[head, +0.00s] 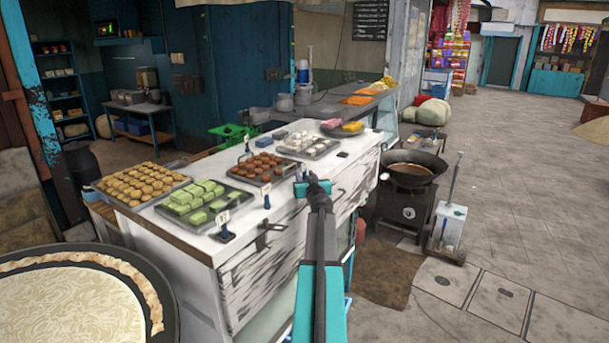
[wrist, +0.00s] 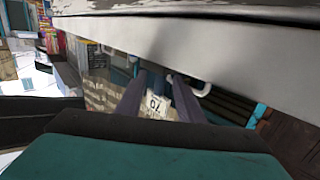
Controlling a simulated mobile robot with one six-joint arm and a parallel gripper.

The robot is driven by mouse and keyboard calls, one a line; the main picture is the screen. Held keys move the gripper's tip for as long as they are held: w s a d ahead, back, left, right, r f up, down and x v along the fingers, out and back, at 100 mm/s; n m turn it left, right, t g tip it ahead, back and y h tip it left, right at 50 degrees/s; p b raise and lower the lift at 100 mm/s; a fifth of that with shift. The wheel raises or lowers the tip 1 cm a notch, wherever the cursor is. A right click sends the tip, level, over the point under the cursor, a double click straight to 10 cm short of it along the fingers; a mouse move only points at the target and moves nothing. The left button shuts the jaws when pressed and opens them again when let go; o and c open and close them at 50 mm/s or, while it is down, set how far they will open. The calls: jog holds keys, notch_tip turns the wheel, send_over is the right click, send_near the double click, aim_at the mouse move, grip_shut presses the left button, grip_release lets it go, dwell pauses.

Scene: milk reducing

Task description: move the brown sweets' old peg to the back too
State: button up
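The brown sweets (head: 262,168) lie on a dark tray on the white counter. A peg with a small white card (head: 266,200) stands in front of them. Another white-carded peg (head: 247,143) stands behind the trays, and a small white card (head: 298,172) shows close left of my gripper. My gripper (head: 314,187) is over the counter's front edge, right of the brown sweets. In the wrist view, a white card reading 70 (wrist: 155,103) shows between its two dark fingers (wrist: 158,98). I cannot tell whether they touch its peg.
Trays of green sweets (head: 200,200), yellow-brown sweets (head: 143,183) and white sweets (head: 305,143) line the counter (head: 180,237). Another peg (head: 224,226) stands in front of the green ones. A wok (head: 408,170) stands right of the counter. The counter's front strip is partly bare.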

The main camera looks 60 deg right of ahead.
jog(key=shift+w+d+f, duration=0.1)
jog(key=shift+w+d, duration=0.3)
dwell(0.3)
grip_shut()
